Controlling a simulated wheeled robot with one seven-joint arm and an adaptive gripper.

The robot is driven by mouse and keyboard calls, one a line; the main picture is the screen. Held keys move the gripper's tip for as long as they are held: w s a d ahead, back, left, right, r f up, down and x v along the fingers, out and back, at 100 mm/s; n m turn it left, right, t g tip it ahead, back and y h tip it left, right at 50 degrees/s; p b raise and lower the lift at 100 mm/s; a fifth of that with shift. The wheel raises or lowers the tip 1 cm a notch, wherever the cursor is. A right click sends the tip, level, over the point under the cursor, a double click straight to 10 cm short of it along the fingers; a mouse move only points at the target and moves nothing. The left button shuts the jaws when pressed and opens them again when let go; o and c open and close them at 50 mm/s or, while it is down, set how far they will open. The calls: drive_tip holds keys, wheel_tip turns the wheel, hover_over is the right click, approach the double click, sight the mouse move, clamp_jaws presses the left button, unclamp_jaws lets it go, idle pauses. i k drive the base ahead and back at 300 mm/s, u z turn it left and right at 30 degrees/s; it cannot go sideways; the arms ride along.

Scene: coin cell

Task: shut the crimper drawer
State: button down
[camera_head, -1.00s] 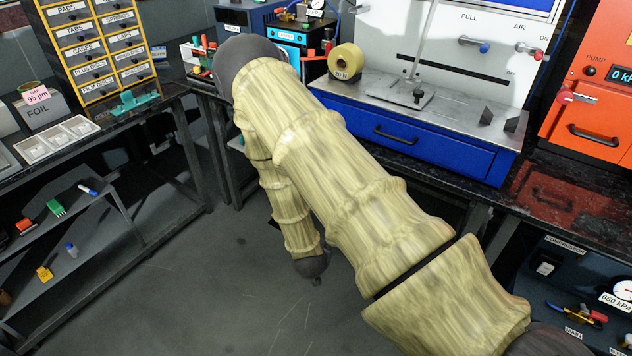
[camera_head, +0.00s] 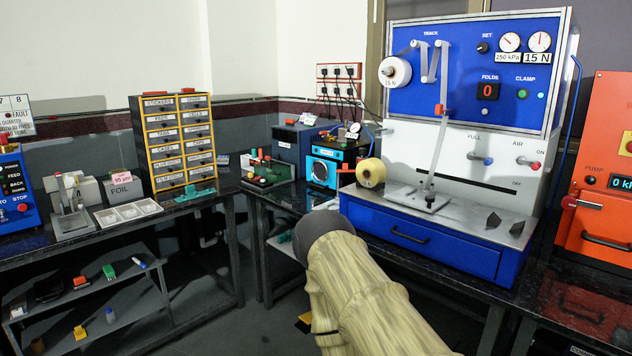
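No label reading "crimper" is legible, so I cannot tell which unit is the crimper. A blue drawer front (camera_head: 415,243) with a dark handle sits below the steel deck of a large blue and white machine (camera_head: 455,75). No gap shows around this front, and it looks shut. An orange machine (camera_head: 600,220) at the right edge has a dark handle on its front and is cut off by the frame. My gripper is out of view. Only part of my pale, sleeved arm shows at the bottom middle, in front of the bench.
A yellow-framed drawer cabinet (camera_head: 178,140), a white tray (camera_head: 128,212) and a FOIL box (camera_head: 122,187) stand on the left bench. Dark floor shows between the benches.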

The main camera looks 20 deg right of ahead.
sight(329, 179)
drive_tip(key=z, duration=0.5)
drive_tip(key=i, duration=1.35)
drive_tip(key=u, duration=0.5)
